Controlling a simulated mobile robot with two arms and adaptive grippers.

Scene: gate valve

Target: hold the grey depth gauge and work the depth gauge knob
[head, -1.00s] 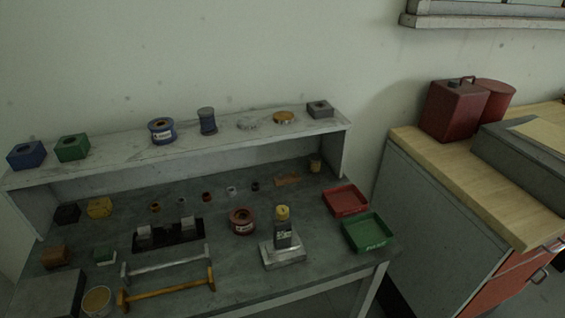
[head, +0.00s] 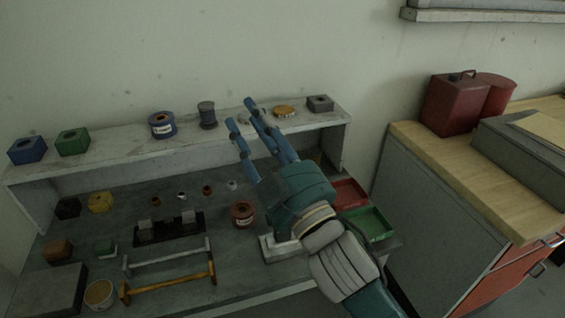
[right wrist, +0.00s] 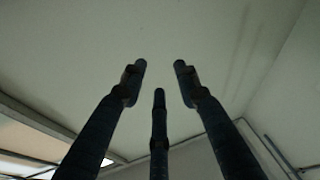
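The grey depth gauge, a block on a flat base (head: 268,248), stands at the front right of the workbench in the head view. My right arm covers most of it. Its yellow knob is hidden behind my arm. My right gripper (head: 243,114) is raised above the bench, beyond the gauge, with its blue fingers pointing up and left toward the shelf. The fingers are spread and empty. In the right wrist view the right gripper (right wrist: 159,72) shows three dark fingers apart, with only wall and ceiling beyond. My left gripper is not in view.
A red spool (head: 242,213) sits left of the gauge. A green tray (head: 368,225) and a red tray (head: 349,192) lie to its right, partly behind my arm. Grey and yellow bar handles (head: 170,290) stand at the front. The raised shelf (head: 110,147) holds several parts.

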